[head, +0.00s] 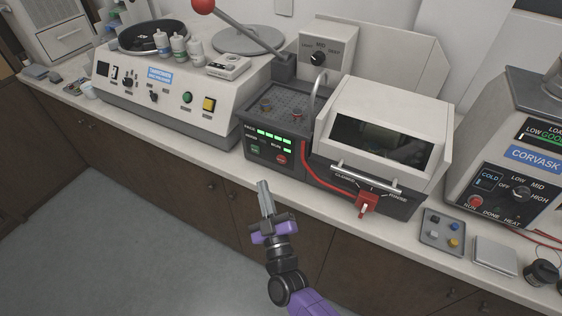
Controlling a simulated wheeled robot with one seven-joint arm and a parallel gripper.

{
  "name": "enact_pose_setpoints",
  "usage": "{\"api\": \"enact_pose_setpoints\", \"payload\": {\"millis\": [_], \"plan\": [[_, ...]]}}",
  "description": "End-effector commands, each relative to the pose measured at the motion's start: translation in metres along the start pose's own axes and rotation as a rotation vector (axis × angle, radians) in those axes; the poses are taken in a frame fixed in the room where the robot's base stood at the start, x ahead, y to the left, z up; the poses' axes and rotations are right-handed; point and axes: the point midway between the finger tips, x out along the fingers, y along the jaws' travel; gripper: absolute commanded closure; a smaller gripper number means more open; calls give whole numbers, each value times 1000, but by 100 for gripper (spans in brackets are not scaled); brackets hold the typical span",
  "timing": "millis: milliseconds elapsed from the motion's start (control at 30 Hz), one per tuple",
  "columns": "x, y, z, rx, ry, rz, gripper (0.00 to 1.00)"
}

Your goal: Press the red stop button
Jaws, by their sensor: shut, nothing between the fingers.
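The mounting press (290,125) stands on the counter in the middle of the head view. A small round red button (281,159), which looks like the stop button, sits low on its front panel beside a green button (255,149). Its lettering is too small to read. My gripper (264,187) is shut and empty. It appears in front of the counter edge, below and a little left of the red button in the picture, and apart from it. Nothing hides the red button.
A red lever (366,202) and a horizontal bar handle (368,179) stick out at the press's front right. A grinder-polisher (165,95) stands left; a Corvask machine (510,160) with another red button (474,202) stands right. The floor (110,235) at left is clear.

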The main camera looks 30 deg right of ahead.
Motion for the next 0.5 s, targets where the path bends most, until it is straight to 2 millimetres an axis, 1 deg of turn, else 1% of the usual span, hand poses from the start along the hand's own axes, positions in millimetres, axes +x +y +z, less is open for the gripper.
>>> {"api": "enact_pose_setpoints", "payload": {"millis": [33,200,500], "plan": [[3,3,7,0,0,4,100],[19,13,20,1,0,4,100],[43,31,34,1,1,4,100]]}}
